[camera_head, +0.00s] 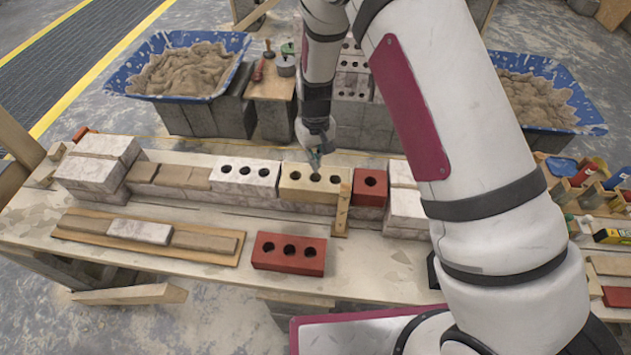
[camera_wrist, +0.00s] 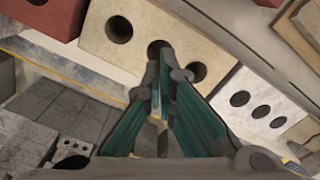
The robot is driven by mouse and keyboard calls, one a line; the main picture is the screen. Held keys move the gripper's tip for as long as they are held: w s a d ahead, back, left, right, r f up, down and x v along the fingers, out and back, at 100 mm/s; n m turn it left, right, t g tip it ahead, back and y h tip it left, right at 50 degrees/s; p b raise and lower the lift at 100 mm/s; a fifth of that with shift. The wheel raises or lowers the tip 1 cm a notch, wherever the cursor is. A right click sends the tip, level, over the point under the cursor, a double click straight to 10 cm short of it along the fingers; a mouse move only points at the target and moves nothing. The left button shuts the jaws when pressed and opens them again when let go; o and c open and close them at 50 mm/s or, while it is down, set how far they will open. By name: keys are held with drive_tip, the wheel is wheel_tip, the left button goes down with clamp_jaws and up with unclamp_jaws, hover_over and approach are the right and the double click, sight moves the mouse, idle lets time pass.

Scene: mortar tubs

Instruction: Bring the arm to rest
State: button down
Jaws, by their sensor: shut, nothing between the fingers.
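My gripper (camera_head: 315,160) hangs at the end of my arm, pointing down over the tan three-hole brick (camera_head: 308,184) in the row on the bench. Its fingers are shut with nothing between them. In the wrist view the closed fingertips (camera_wrist: 161,65) show close in front of the tan brick (camera_wrist: 208,32), near its middle hole. I cannot tell whether they touch it. My arm crosses the right half of the head view and hides part of the bench.
A white holed brick (camera_head: 245,174) and a small red brick (camera_head: 370,188) flank the tan brick. A red three-hole brick (camera_head: 289,254) lies in front. Blue mortar tubs stand behind at left (camera_head: 180,65) and right (camera_head: 545,92). A wooden strip (camera_head: 342,208) stands against the row.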

idle(0.6)
drive_tip(key=s+d+r+m+t, duration=0.1)
drive_tip(key=s+d+r, duration=0.1)
drive_tip(key=r, duration=0.6)
drive_tip(key=s+d+r+y, duration=0.1)
drive_tip(key=s+d+r, duration=0.2)
drive_tip(key=r, duration=0.5)
drive_tip(key=s+d+r+m+t, duration=0.1)
drive_tip(key=s+d+r, duration=0.1)
drive_tip(key=r, duration=0.7)
drive_tip(key=s+d+r+t, duration=0.1)
drive_tip(key=s+d+r, duration=0.1)
drive_tip(key=s, duration=0.5)
drive_tip(key=s+d+r+m+t, duration=0.1)
drive_tip(key=s+d+r, duration=0.2)
drive_tip(key=s+r, duration=0.2)
drive_tip(key=s+d+r+t+h, duration=0.1)
drive_tip(key=s+d+r, duration=0.2)
drive_tip(key=s, duration=0.6)
drive_tip(key=shift+s+d+r+m, duration=0.2)
drive_tip(key=shift+r+m, duration=0.05)
drive_tip(key=shift+m, duration=0.15)
